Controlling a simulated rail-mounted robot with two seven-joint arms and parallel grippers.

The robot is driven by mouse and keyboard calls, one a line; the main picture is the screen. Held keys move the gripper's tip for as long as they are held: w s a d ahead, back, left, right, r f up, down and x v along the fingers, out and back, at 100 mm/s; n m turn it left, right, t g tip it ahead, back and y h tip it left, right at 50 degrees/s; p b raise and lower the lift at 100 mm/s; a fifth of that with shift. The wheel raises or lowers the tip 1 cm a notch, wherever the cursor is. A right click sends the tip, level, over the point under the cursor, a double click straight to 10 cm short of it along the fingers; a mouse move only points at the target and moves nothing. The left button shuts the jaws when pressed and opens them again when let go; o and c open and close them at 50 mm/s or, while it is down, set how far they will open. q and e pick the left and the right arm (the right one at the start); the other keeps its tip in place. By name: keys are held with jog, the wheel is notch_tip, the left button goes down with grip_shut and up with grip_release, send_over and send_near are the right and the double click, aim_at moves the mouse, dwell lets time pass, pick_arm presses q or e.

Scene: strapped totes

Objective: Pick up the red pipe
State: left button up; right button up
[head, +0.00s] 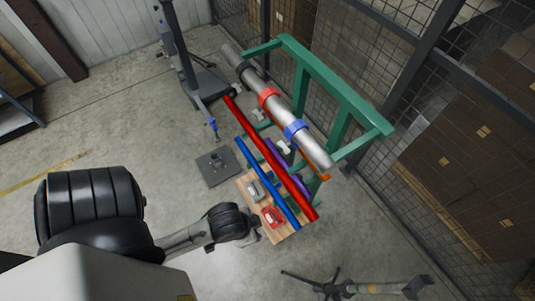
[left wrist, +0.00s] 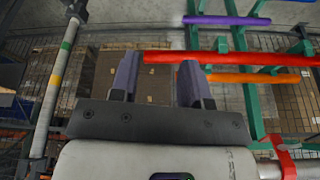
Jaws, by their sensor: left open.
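The red pipe (head: 270,155) is long and straight. In the head view it slants from upper left to lower right, between a blue pipe (head: 265,180) and a thick grey pipe (head: 310,148). In the left wrist view the red pipe (left wrist: 260,58) runs across the upper right, its left end showing between my fingertips. My left gripper (left wrist: 158,75) is open and empty, with the red pipe apparently beyond its fingers. In the head view the fingers are not visible, only my arm at lower left. My right gripper is in neither view.
A green rack (head: 335,85) stands beside the pipes. Purple (left wrist: 225,20) and orange (left wrist: 255,78) pipes lie either side of the red one. Red and grey objects lie on a wooden board (head: 288,232). A stand (head: 370,288) is at the bottom. Mesh fencing runs along the right.

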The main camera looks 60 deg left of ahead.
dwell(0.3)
pick_arm(q)
jog(key=o, duration=0.5)
jog(key=shift+a, duration=0.2)
jog(key=shift+o, duration=0.2)
